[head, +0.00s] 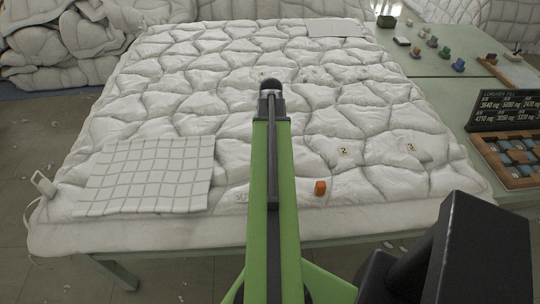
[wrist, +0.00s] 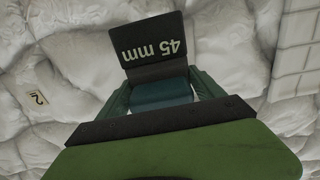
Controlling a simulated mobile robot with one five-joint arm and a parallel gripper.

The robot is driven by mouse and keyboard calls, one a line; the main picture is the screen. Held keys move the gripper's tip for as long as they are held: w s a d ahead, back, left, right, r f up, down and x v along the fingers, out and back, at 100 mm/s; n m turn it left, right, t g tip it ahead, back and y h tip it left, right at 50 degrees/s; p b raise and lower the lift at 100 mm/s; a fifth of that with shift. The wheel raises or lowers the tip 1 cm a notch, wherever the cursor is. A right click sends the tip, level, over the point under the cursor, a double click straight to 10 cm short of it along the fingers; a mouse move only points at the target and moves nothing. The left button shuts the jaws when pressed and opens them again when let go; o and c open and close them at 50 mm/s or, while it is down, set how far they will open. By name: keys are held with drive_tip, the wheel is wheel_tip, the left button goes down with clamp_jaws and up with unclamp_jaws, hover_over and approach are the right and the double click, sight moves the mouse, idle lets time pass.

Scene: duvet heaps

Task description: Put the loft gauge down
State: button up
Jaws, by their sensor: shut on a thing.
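The loft gauge (wrist: 154,44) is a dark block marked "45 mm", upside down in the wrist view. My gripper (wrist: 163,92) is shut on it, with a teal part of it between the two green fingers. White quilted duvet (wrist: 60,55) lies behind the gauge; I cannot tell whether the gauge touches it. In the head view my gripper (head: 271,92) is over the upper middle of the duvet (head: 200,85), and the gauge is not clearly distinguishable there.
A gridded white patch (head: 145,178) lies at the duvet's front left, another pale patch (head: 333,28) at the back right. A side table (head: 445,90) holds small items, a dark sign (head: 508,106) and a compartment tray (head: 488,159).

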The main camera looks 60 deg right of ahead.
wheel_tip(320, 180, down, 4)
drive_tip(key=b, duration=0.4)
drive_tip(key=shift+f, duration=0.15)
drive_tip(key=shift+r, duration=0.25)
drive_tip(key=shift+f, duration=0.25)
drive_tip(key=o, duration=2.1)
drive_tip(key=shift+r, duration=0.1)
wheel_tip(320, 180, up, 12)
drive_tip(key=p, duration=1.2)
drive_tip(key=shift+r, duration=0.25)
drive_tip(key=shift+f, duration=0.1)
